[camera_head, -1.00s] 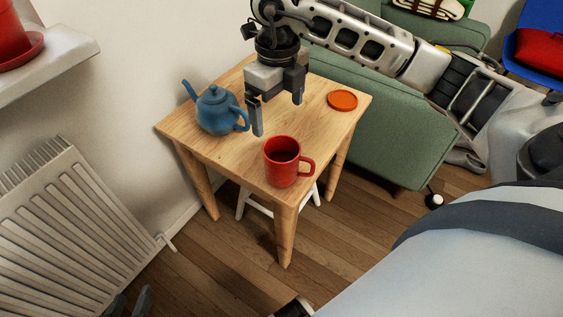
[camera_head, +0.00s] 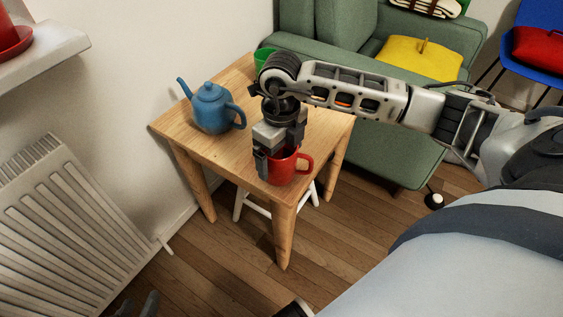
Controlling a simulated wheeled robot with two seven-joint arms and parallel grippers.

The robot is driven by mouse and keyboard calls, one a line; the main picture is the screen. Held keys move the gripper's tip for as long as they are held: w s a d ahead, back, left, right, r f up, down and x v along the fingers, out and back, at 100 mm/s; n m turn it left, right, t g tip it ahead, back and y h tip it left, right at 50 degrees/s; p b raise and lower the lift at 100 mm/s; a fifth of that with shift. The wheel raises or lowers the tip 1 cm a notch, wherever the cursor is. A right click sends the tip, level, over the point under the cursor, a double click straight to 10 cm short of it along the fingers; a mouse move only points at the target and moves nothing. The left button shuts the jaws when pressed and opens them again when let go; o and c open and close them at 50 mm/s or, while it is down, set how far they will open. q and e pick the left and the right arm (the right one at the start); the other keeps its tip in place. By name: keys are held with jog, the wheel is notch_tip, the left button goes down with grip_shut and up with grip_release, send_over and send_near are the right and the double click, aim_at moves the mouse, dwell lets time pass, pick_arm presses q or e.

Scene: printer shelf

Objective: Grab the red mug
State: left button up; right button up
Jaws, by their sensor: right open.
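The red mug (camera_head: 284,171) stands upright near the front corner of the small wooden table (camera_head: 222,151), its handle to the right. My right gripper (camera_head: 279,150) points down over the mug and is open. One finger is at the mug's left side. The other finger is partly hidden at the back of the rim, and I cannot tell whether it is inside or outside the mug, or whether either finger touches it. Dark tips of my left gripper (camera_head: 137,304) show at the bottom left edge, with too little visible to tell their opening.
A blue teapot (camera_head: 213,108) stands left of my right gripper on the table. A green cup (camera_head: 264,57) is at the back. A green sofa (camera_head: 385,160) stands behind the table, a radiator (camera_head: 60,230) to the left.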

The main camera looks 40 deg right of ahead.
jog(key=c, duration=1.2)
jog(key=shift+r, duration=0.1)
jog(key=shift+c, duration=0.2)
